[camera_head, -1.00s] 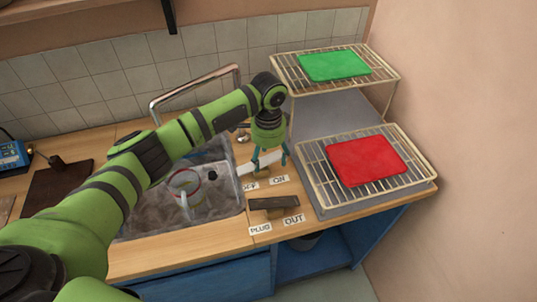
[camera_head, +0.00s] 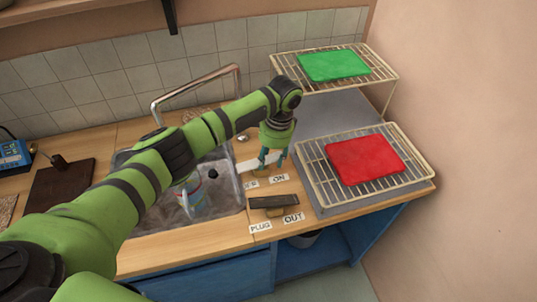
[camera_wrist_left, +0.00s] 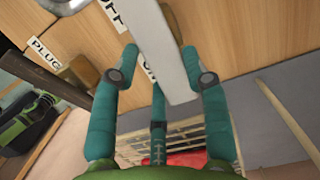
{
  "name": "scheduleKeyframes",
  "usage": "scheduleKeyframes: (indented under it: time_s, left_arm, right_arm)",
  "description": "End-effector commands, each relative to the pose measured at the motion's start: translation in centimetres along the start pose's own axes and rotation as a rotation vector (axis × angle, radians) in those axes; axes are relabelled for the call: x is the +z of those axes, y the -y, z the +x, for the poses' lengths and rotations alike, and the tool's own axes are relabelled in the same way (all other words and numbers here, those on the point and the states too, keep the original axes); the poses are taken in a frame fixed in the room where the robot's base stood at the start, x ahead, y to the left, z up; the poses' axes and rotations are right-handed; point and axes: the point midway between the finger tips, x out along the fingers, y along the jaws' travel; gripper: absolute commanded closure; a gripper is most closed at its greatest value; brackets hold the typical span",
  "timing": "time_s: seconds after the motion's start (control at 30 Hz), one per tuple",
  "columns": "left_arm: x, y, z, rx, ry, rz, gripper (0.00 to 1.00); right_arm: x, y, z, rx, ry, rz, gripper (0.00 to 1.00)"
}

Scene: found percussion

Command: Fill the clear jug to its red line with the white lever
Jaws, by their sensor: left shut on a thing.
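The white lever (camera_head: 250,163) lies on the counter at the sink's right edge, between the OFF and ON labels (camera_head: 279,177). My left gripper (camera_head: 270,160) is shut on the lever; in the left wrist view the white bar (camera_wrist_left: 162,45) runs between its teal fingers (camera_wrist_left: 163,72). The clear jug (camera_head: 196,200) stands in the sink, partly hidden behind my left arm. A bit of its red line shows, but its water level cannot be made out. My right gripper is not in view.
The metal tap (camera_head: 190,88) arches over the sink (camera_head: 228,205). A dark plug lever (camera_head: 273,202) sits by the PLUG and OUT labels. Wire racks hold a red board (camera_head: 365,160) and a green board (camera_head: 334,66) at the right. A brown board (camera_head: 60,185) lies left.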

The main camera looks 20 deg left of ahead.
Motion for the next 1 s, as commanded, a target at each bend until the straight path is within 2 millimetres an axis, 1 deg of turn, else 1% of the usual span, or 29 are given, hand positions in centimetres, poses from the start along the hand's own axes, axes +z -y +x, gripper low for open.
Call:
scheduleKeyframes:
  time_s: [0.03,0.23,0.63,0.67,0.7,1.0]
  left_arm:
    - [-0.33,-0.10,0.12,0.001,0.032,0.002,0.87]
    - [-0.52,-0.04,0.45,0.000,0.122,0.002,0.87]
    - [-0.44,-0.07,0.36,0.001,0.142,0.003,0.87]
    - [-0.44,-0.07,0.36,0.001,0.142,0.003,0.42]
    - [-0.44,-0.07,0.36,0.001,0.142,0.003,0.30]
    - [-0.42,-0.04,0.33,0.001,0.142,0.001,0.30]
  right_arm:
    - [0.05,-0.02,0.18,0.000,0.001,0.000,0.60]
    - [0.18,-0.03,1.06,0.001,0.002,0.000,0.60]
    - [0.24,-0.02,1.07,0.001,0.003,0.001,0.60]
    - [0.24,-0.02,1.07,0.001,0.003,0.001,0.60]
    - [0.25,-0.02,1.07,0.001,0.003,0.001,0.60]
    - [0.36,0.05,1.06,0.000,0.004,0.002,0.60]
